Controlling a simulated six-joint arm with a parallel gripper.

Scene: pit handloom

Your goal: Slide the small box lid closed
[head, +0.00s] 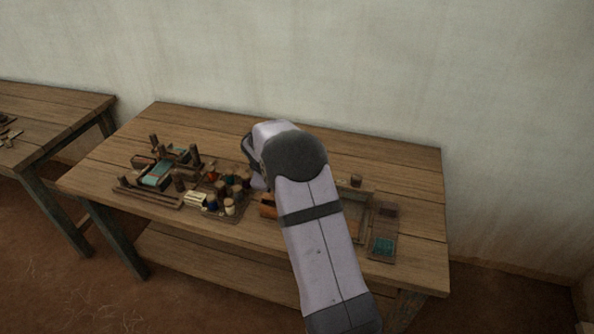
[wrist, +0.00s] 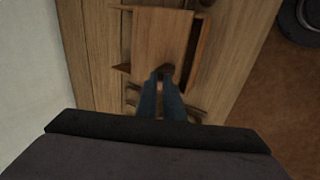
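In the wrist view a small wooden box (wrist: 198,45) lies below my gripper, with a flat, plain wooden lid panel (wrist: 160,35) over much of it. A dark strip of opening shows along the lid's right side. A small dark knob (wrist: 168,68) sits near the lid's lower edge. My gripper (wrist: 162,74) has its two dark blue fingers pointing down at this knob, with a narrow gap between them. The tips are at or beside the knob; I cannot tell whether they grip it. In the head view my arm hides the gripper and most of what is under it.
The wooden table (head: 400,165) carries a small loom-like frame (head: 158,172) and several spools (head: 222,195) at left. A compartment tray (head: 383,240) with teal contents stands at right. The table's back strip is clear.

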